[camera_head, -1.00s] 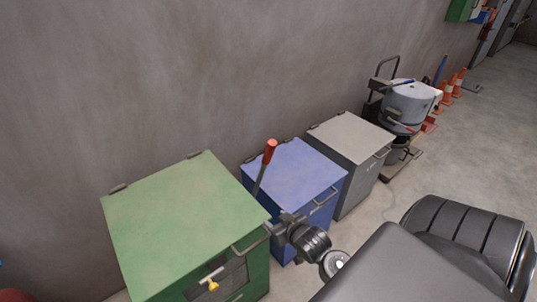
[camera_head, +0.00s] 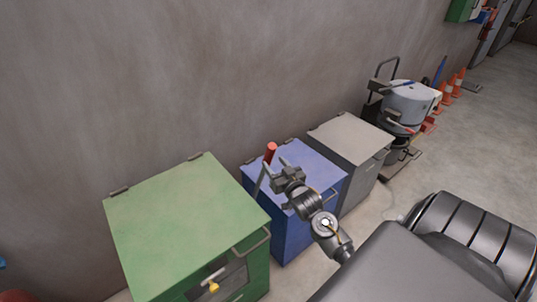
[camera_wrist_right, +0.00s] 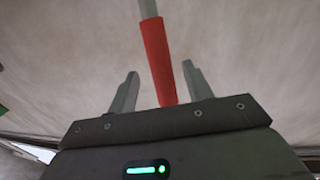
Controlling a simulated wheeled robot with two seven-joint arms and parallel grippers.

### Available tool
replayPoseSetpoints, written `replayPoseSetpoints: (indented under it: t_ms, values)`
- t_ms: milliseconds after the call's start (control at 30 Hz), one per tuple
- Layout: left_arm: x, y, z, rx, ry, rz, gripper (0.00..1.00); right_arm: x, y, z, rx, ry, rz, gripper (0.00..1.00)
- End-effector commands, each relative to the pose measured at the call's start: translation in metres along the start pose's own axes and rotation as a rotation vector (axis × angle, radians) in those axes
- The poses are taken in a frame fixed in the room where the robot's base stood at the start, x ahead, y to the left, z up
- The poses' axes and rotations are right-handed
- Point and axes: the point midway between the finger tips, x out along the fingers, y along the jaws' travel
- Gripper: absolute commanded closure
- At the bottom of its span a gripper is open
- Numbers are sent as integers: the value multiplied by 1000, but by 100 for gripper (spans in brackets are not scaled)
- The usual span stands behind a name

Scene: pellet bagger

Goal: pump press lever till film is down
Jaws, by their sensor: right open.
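The press lever has a red grip (camera_head: 271,151) on a thin grey shaft and stands upright, leaning slightly, between the green and blue cabinets. My right gripper (camera_head: 275,165) is open close to the top of the lever. In the right wrist view the red grip (camera_wrist_right: 158,60) runs between the two spread fingers, with a gap on each side. The fingers are not closed on it. No film can be made out. My left gripper is not in view.
The green cabinet (camera_head: 180,215) has a front handle and a yellow knob (camera_head: 213,287). The blue cabinet (camera_head: 310,172) and grey cabinet (camera_head: 350,137) stand beside it along the wall. A cart with a drum (camera_head: 410,103) and orange cones (camera_head: 447,91) are further right.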

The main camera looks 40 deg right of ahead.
Motion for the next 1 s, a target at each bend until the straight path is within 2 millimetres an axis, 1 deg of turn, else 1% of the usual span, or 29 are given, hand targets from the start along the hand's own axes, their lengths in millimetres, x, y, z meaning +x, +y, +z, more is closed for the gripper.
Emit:
replayPoseSetpoints:
  t_ms: [33,100,200,300,433,700,1000]
  values:
    - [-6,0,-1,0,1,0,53,11,0,-3,0,-1,0,50]
    - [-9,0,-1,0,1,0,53,22,0,-3,0,-1,0,50]
    - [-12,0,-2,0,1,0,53,36,0,-2,0,-1,0,50]
    - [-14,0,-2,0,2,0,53,45,0,-1,0,-1,0,50]
    - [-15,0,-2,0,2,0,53,51,0,0,0,-1,-1,50]
    - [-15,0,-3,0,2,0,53,52,0,1,-1,-1,-1,50]
    - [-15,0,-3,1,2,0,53,52,0,1,0,-2,-1,89]
